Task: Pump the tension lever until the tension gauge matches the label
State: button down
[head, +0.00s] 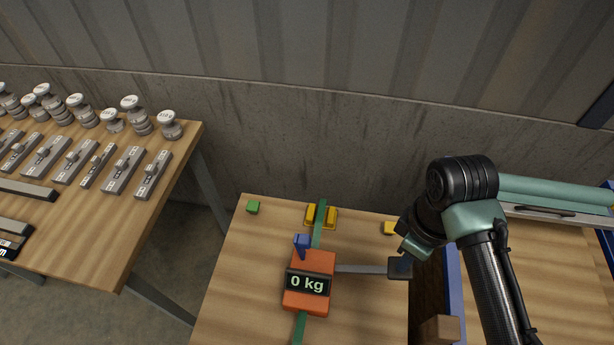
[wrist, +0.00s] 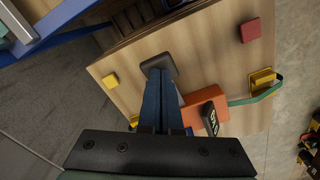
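The orange tensioner (head: 309,262) sits on the wooden table, its gauge (head: 307,284) reading "0 kg". A green strap (head: 318,232) runs through it, and a blue piece (head: 302,243) stands at its back. The tension lever (head: 362,269) extends right from it, roughly level, to a dark grip (head: 400,268). My gripper (head: 405,251) is over that grip. In the wrist view my blue fingers (wrist: 160,78) are together, their tips at the dark grip (wrist: 158,62). No gap shows between them; whether they touch the grip is unclear. No label with a target value is legible.
Yellow blocks (head: 322,217) hold the strap's far end. A blue-edged frame (head: 455,300) stands close right of the lever.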

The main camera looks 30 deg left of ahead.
jog(key=shift+f+b, duration=0.95)
jog(key=shift+f, duration=0.8)
jog(key=shift+r+p, duration=2.6)
jog(key=shift+r, duration=0.3)
